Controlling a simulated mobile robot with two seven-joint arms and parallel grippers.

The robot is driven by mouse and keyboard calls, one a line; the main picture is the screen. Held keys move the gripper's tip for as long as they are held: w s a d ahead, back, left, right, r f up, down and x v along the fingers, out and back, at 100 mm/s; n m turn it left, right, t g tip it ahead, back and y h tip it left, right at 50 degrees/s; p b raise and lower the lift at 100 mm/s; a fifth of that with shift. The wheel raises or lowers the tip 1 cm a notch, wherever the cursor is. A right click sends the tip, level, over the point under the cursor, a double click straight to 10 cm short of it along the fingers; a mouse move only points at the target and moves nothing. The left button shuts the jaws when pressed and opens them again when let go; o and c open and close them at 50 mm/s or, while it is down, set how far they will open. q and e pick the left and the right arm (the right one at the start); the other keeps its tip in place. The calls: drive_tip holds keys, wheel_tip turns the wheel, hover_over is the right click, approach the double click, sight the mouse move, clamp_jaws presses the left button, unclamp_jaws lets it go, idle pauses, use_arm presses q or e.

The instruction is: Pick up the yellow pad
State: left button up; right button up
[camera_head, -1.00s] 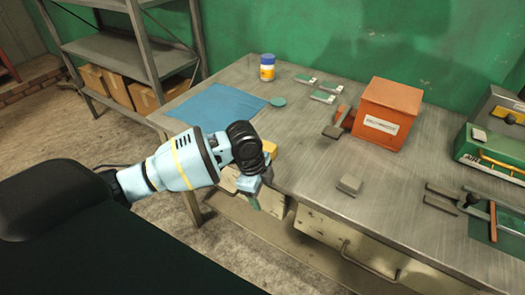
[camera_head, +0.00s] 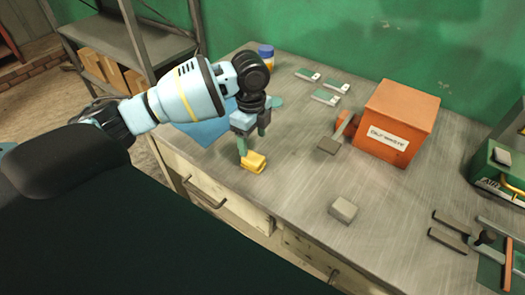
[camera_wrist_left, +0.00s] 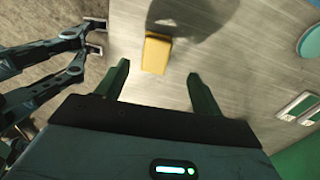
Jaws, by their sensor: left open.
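The yellow pad (camera_head: 254,162) is a small block lying on the metal workbench near its front edge. In the left wrist view the yellow pad (camera_wrist_left: 157,53) lies ahead of the fingers, roughly between their lines, a little left of the middle. My left gripper (camera_head: 253,143) is open and empty, fingers pointing down, above and just behind the pad. In the left wrist view its two green fingers (camera_wrist_left: 159,84) are spread apart with bare bench between them. I cannot tell exactly how high the fingertips are above the pad.
An orange box (camera_head: 398,120) stands on the workbench (camera_head: 300,170), right of the pad. A grey block (camera_head: 343,210) lies toward the front edge. A blue mat (camera_head: 205,128) and a blue-capped jar (camera_head: 266,54) are behind my left arm. The bench between pad and grey block is clear.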

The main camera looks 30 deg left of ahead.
sight(253, 157)
use_arm(q)
drive_tip(key=shift+s, duration=0.1)
drive_tip(key=shift+s+f, duration=0.3)
drive_tip(key=shift+s, duration=0.15)
drive_tip(key=shift+w+f, duration=0.1)
drive_tip(key=shift+f, duration=0.7)
drive_tip(key=shift+w+f, duration=0.1)
drive_tip(key=shift+f, duration=0.4)
drive_tip(key=f, duration=0.4)
drive_tip(key=shift+d+f, duration=0.2)
use_arm(e)
drive_tip(key=shift+s+f, duration=0.25)
drive_tip(key=shift+s, duration=0.55)
use_arm(q)
drive_tip(key=c, duration=1.1)
